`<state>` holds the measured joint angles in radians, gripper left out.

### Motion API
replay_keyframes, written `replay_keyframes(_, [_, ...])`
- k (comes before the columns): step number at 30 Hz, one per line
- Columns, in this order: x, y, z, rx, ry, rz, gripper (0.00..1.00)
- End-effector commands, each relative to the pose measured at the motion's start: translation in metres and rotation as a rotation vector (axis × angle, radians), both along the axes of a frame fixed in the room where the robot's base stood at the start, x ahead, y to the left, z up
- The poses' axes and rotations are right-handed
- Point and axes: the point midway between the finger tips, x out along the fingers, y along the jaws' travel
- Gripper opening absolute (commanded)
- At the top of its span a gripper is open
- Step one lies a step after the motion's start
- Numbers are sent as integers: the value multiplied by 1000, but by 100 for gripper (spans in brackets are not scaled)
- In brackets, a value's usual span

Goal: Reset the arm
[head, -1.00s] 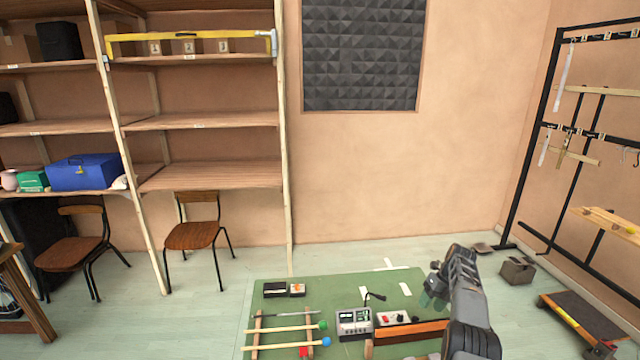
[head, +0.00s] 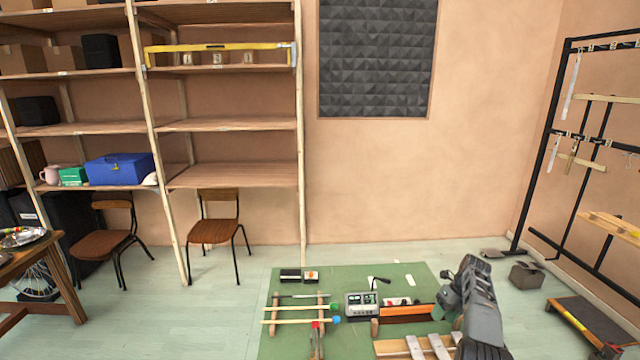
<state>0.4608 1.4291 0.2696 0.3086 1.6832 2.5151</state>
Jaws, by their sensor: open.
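My arm shows at the lower right in the head view, raised over the right part of the green mat (head: 350,277). My gripper (head: 446,306) is open at the arm's left side, low over the mat's right part, and small in the picture. I see nothing held in it. The arm hides part of the mat and some of what lies there.
On the mat are mallets (head: 300,321) on a rack, a grey device (head: 361,305) and an orange-fronted wooden piece (head: 408,312). Shelves (head: 230,176) with a blue box (head: 119,169) stand behind left. A black rack (head: 545,165) and low trolley (head: 590,322) stand right.

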Motion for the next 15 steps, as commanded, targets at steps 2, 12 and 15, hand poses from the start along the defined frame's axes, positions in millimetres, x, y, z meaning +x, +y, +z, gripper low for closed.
replay_keyframes(2, [1,-3,-1,-2,-29,48,50])
replay_keyframes(12, [-4,-3,-37,6,-146,397,50])
replay_keyframes(15, [-11,-2,-49,18,-183,549,50])
